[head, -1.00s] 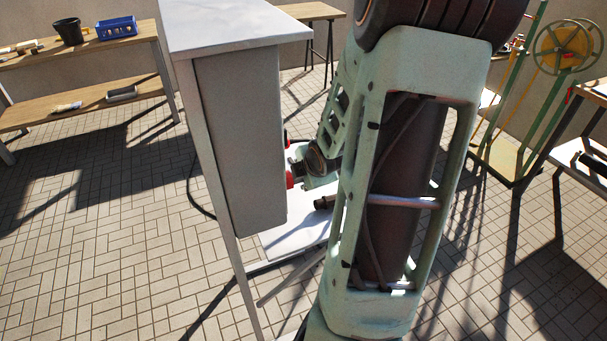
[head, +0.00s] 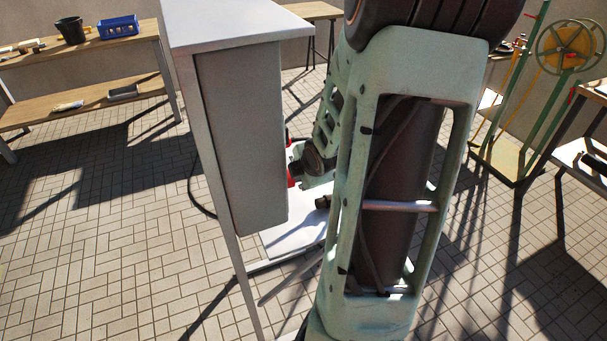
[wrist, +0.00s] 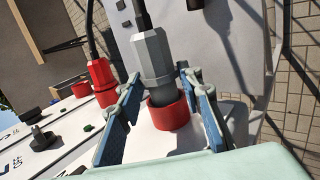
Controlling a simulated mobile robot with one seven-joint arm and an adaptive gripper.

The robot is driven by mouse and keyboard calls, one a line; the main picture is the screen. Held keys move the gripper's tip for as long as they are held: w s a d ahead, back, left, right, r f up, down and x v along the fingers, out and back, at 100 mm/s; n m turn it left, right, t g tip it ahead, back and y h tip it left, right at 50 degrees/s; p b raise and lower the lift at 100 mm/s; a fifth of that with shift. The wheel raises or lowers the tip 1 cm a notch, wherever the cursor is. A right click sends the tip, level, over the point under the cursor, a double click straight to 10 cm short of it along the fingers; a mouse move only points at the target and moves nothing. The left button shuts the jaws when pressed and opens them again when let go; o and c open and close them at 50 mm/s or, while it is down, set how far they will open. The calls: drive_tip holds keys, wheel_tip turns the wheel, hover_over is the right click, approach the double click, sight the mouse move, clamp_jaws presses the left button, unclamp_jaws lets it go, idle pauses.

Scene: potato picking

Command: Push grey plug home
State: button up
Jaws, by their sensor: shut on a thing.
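In the wrist view the grey plug (wrist: 154,56) has a faceted body with a black cable at its far end. Its near end sits at the mouth of a red round socket (wrist: 169,113) on a pale panel; I cannot tell how deep it goes. My gripper (wrist: 160,82) has its two blue-padded fingers on either side of the plug, shut on it just by the red socket. In the head view my own arm and the cabinet hide the plug and most of the gripper.
A red plug (wrist: 103,82) with a black cable stands left of the grey plug. A dark knob (wrist: 39,138) is on the panel at lower left. In the head view a grey cabinet (head: 240,140) stands close left of my arm. Wooden benches stand farther back.

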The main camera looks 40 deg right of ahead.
drive_tip(key=o, duration=1.4)
drive_tip(key=shift+a, duration=0.15)
drive_tip(key=shift+o, duration=0.2)
